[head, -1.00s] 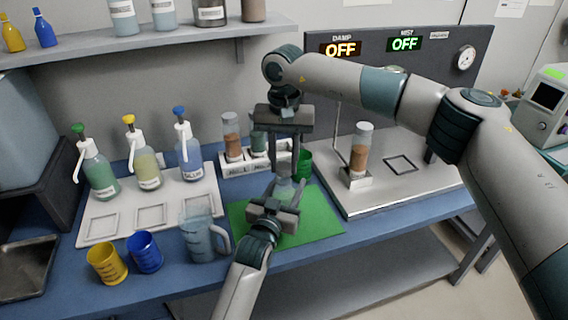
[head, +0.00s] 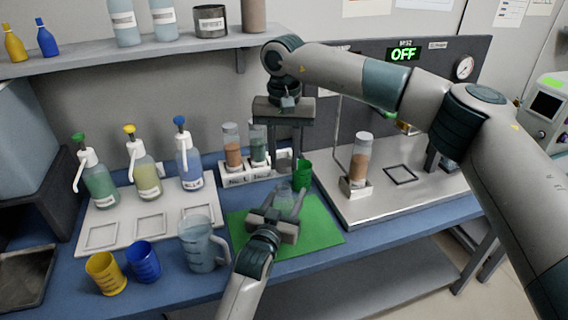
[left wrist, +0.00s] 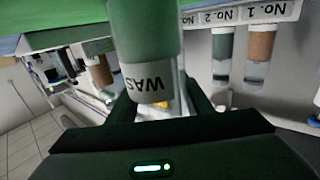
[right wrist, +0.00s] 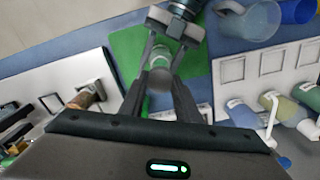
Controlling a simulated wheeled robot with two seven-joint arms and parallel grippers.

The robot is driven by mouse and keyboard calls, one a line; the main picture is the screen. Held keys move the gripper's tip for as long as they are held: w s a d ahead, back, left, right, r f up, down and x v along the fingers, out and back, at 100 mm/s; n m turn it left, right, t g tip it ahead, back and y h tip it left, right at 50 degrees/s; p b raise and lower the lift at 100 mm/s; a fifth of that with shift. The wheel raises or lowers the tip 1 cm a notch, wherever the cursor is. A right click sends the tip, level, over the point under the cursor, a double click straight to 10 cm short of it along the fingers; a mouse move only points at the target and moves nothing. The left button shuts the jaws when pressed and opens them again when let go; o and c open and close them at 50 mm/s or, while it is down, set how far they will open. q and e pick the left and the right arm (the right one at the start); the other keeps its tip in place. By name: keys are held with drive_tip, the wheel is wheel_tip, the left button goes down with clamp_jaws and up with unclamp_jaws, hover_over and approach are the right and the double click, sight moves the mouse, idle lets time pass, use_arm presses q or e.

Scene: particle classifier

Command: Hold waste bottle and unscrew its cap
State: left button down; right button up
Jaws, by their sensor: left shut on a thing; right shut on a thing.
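The waste bottle (head: 284,199) is clear with a white label and stands upright in my left gripper (head: 284,207) over the green mat (head: 315,228). Its label, partly readable as "WAS", shows upside down in the left wrist view (left wrist: 147,82), with green in its lower part. My right gripper (head: 288,168) points straight down above the bottle and is shut on the grey cap (head: 284,160). The cap shows as a grey disc in the right wrist view (right wrist: 153,75). It appears lifted clear of the bottle's neck; the fingers partly hide it.
A green cup (head: 303,176) stands close behind the bottle. A rack (head: 236,180) with vials is behind left. A clear jug (head: 201,247), blue cup (head: 143,262) and yellow cup (head: 104,273) stand at the left front. A metal plate device (head: 385,195) is at right.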

use_arm(q)
drive_tip(key=c, duration=0.8)
unclamp_jaws()
drive_tip(key=b+v, duration=0.1)
drive_tip(key=v, duration=1.1)
